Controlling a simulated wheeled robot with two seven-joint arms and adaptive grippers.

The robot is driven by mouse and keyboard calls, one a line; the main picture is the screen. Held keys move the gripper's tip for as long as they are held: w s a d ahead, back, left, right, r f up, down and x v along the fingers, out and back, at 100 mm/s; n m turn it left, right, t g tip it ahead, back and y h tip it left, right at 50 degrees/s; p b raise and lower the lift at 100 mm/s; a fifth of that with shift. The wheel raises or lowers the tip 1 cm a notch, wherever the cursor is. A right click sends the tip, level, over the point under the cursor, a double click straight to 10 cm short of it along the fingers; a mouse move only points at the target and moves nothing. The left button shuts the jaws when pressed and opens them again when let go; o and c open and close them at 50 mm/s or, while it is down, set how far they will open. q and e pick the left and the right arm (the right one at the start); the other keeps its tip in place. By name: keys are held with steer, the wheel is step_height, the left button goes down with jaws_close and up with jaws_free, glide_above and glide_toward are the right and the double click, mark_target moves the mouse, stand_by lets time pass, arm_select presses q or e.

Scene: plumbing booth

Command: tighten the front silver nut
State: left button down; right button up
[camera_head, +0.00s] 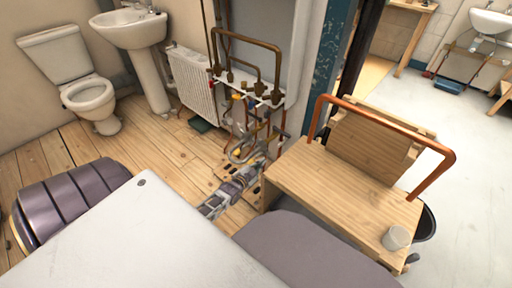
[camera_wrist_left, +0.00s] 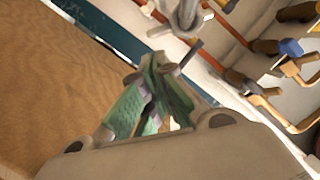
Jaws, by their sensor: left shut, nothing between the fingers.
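In the head view my left gripper (camera_head: 248,172) reaches toward the pipework beside the wooden bench. Silver curved pipe (camera_head: 241,150) shows just beyond its tip. In the left wrist view the green fingers of my left gripper (camera_wrist_left: 163,68) are shut with nothing between them. A silver fitting (camera_wrist_left: 187,15) stands beyond the fingertips at the top of that view, apart from them. I cannot tell which silver part is the front nut; it is too small in the head view. My right gripper is not in view.
A wooden bench (camera_head: 335,185) with a copper pipe frame (camera_head: 380,130) stands right of the pipework. A white radiator (camera_head: 193,80) is behind left. In the wrist view copper pipes and brass valves (camera_wrist_left: 262,82) lie right of the fingers.

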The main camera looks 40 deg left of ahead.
arm_select(q)
steer(key=shift+v, duration=1.55)
